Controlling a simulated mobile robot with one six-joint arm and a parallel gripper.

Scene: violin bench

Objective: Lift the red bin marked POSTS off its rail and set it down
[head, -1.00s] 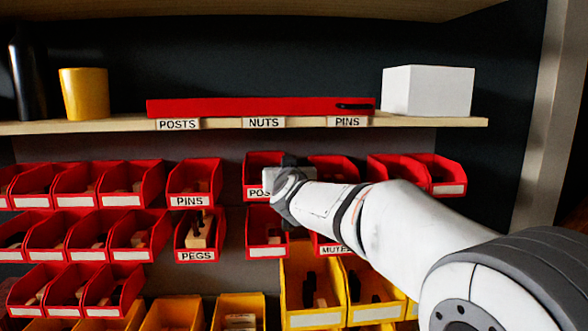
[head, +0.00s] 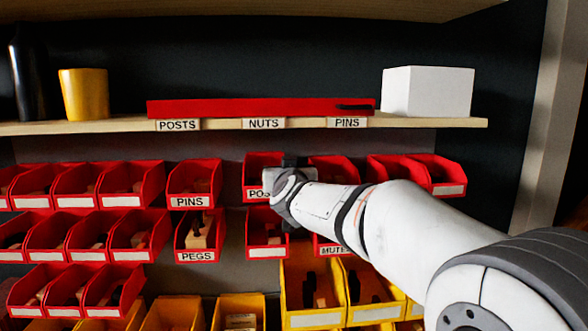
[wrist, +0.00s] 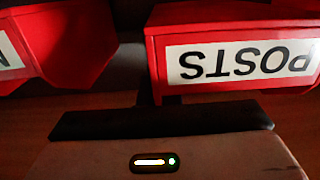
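The red bin marked POSTS (head: 254,163) hangs in the upper bin row, in the middle of the head view. Its label is partly covered by my gripper. In the wrist view the POSTS bin (wrist: 165,72) is close, at the upper right, with its label upside down. My gripper (head: 282,181) is at the bin's front, over the right part of its label. In the wrist view my gripper's dark bar (wrist: 160,121) lies just below the bin's label edge. Its fingertips are mostly hidden, so I cannot tell whether it grips or touches the bin.
Red bins marked PINS (head: 190,202) and PEGS (head: 196,256) hang to the left. Another red bin (head: 266,252) hangs directly below. Yellow bins (head: 313,319) stand lower. A shelf (head: 60,126) above holds a long red tray (head: 250,107), a white box (head: 427,92) and a yellow cup (head: 84,95).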

